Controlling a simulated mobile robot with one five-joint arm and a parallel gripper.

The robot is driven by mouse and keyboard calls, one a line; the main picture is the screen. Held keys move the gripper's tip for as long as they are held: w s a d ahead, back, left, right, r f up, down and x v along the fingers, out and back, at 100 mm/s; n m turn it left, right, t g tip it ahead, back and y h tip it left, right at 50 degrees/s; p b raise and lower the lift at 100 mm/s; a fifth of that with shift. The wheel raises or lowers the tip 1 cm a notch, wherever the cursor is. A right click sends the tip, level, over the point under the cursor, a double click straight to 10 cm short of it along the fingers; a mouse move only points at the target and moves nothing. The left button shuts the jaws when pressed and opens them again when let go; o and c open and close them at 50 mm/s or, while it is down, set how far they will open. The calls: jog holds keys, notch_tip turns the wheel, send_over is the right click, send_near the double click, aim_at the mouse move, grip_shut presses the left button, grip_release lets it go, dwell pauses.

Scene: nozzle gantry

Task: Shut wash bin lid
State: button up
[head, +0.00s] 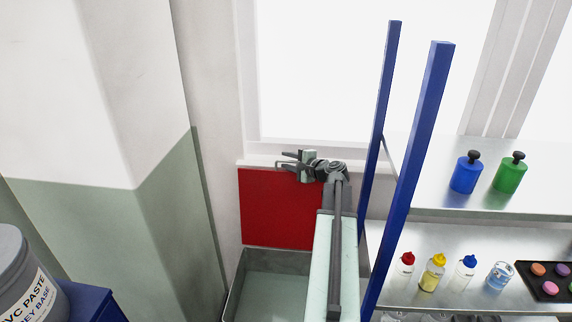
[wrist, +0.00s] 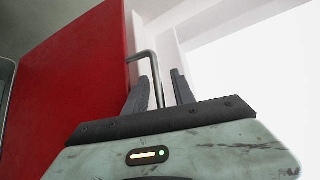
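The wash bin (head: 284,259) is an open grey-green box at the bottom centre of the head view. Its red lid (head: 272,212) stands upright at the bin's back, open. The lid fills the left of the wrist view (wrist: 70,80). A grey bar handle (wrist: 154,62) sticks out from the lid's edge there. My gripper (head: 287,160) is at the lid's top edge in the head view. In the wrist view my gripper (wrist: 159,88) has its two dark fingers apart, and the handle's bar runs down between them. I cannot tell whether a finger touches the bar.
Two blue posts (head: 412,170) rise just right of my arm. Beyond them, metal shelves hold a blue bottle (head: 466,175), a green bottle (head: 510,175), small capped bottles (head: 433,273) and a black tray (head: 537,290). A grey paste bucket (head: 25,280) stands at the lower left.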

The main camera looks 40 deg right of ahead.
grip_shut()
dwell(1.4)
